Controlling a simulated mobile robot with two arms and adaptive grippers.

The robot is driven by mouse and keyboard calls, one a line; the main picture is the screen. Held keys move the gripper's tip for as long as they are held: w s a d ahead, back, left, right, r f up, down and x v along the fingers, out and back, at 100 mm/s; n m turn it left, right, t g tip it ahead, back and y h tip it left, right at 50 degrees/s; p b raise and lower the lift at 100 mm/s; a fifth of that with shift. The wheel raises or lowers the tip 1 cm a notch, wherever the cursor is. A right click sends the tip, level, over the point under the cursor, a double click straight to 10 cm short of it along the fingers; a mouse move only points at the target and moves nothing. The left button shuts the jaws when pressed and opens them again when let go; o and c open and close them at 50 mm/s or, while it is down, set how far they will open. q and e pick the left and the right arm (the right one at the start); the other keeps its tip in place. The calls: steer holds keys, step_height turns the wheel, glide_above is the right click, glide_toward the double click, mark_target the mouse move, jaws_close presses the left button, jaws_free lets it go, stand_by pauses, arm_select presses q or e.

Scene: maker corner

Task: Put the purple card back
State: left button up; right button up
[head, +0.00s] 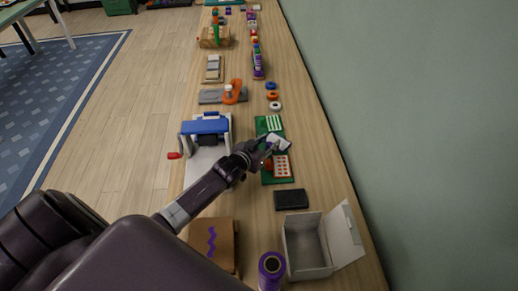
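My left gripper (266,149) reaches in over a green board (280,181) on the long wooden bench. A small whitish piece (280,141) shows at its fingertips, tilted against the board. I cannot tell whether the fingers grip it, or whether it is the purple card; no clearly purple card face shows. A card with white stripes (274,123) lies at the board's far end. A card with red-orange dots (282,166) lies at its near end. The gripper and wrist hide part of the board's middle. My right gripper is not in view.
A black flat block (291,199) and an open grey box (305,247) lie nearer. A purple spool (271,268) and a brown box with a purple squiggle (211,237) stand at the front. A blue-topped machine (206,127) is left of the board. A wall borders the right.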

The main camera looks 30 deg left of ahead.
arm_select(q)
steer(key=v, duration=1.1)
steer(key=shift+s, duration=0.25)
